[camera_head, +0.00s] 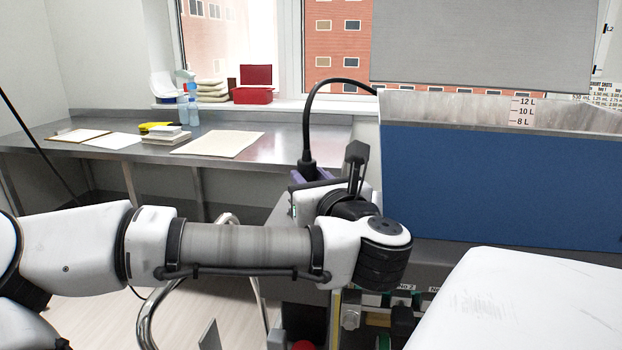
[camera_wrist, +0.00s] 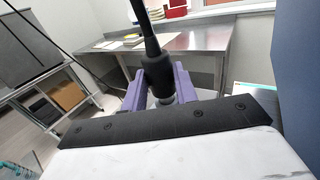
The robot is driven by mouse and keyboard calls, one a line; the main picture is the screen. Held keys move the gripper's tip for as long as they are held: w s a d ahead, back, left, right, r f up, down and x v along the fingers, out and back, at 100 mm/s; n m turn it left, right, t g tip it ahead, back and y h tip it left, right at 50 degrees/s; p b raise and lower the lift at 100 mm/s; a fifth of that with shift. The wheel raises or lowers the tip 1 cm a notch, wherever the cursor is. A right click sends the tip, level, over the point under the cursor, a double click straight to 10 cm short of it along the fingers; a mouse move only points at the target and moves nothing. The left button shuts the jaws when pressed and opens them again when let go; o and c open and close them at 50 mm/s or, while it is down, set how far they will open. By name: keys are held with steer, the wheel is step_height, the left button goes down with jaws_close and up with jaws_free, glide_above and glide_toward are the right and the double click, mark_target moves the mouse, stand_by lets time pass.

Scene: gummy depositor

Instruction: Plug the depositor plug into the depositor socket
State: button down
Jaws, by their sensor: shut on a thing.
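The depositor plug (camera_wrist: 158,70) is a black round plug with a thick black cable leaving its top. In the wrist view it stands between the purple fingers of my gripper (camera_wrist: 160,92), which is shut on it. In the head view the plug (camera_head: 308,168) shows above the purple fingers of my gripper (camera_head: 313,180), just left of the depositor's blue side. Its cable arches up and right to behind the depositor (camera_head: 495,185). The plug's lower end is hidden. I cannot make out the depositor socket in either view.
A steel bench (camera_head: 270,150) with papers, books and bottles runs along the window wall. The depositor's blue panel stands close on the right. A white rounded surface (camera_head: 520,305) fills the lower right. A curved metal tube (camera_head: 150,310) stands below my arm.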

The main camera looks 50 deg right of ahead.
steer(key=shift+f+b, duration=0.3)
steer(key=shift+f, duration=0.2)
steer(key=shift+f+b, duration=0.1)
steer(key=shift+b, duration=0.25)
stand_by(0.4)
steer(key=shift+r, duration=0.2)
steer(key=shift+r+p, duration=0.9)
steer(key=shift+r, duration=0.1)
steer(key=c, duration=1)
jaws_free()
steer(key=shift+s, duration=0.1)
